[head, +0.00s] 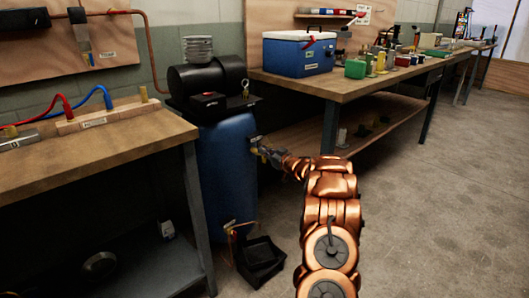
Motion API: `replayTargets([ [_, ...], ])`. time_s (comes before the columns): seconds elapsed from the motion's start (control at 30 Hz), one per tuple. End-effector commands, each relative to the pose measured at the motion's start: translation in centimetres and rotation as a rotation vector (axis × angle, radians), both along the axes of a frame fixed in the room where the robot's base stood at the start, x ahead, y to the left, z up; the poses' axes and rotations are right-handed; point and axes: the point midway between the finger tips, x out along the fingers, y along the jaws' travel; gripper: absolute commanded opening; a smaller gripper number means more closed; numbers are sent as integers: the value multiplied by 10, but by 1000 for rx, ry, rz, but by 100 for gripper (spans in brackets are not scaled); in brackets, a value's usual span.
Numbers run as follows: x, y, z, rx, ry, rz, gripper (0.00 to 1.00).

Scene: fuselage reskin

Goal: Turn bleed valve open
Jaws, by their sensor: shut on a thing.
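A blue drum (226,172) stands upright between the two benches. A small brass-coloured valve (253,141) sticks out from its right side, and I take it to be the bleed valve. My gripper (262,151) is at this valve, reaching in from the right, and is shut on it. The fingers cover most of the valve, so its handle angle cannot be told. My copper-coloured arm runs from the lower middle up to the drum.
A black tank (208,78) lies on top of the drum. A black tray (262,257) sits on the floor below, beside a copper pipe (233,238). The left bench (100,150) and right bench (345,85) flank the drum. The floor at right is clear.

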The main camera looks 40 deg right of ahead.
Motion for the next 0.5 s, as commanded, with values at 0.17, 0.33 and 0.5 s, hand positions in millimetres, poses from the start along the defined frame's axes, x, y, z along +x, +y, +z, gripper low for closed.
replayTargets([
  [0.17,0,2,0,-45,1,1,0],
  [0.33,0,4,0,-144,3,2,0],
  [0.5,0,7,-2,-289,5,1,0],
])
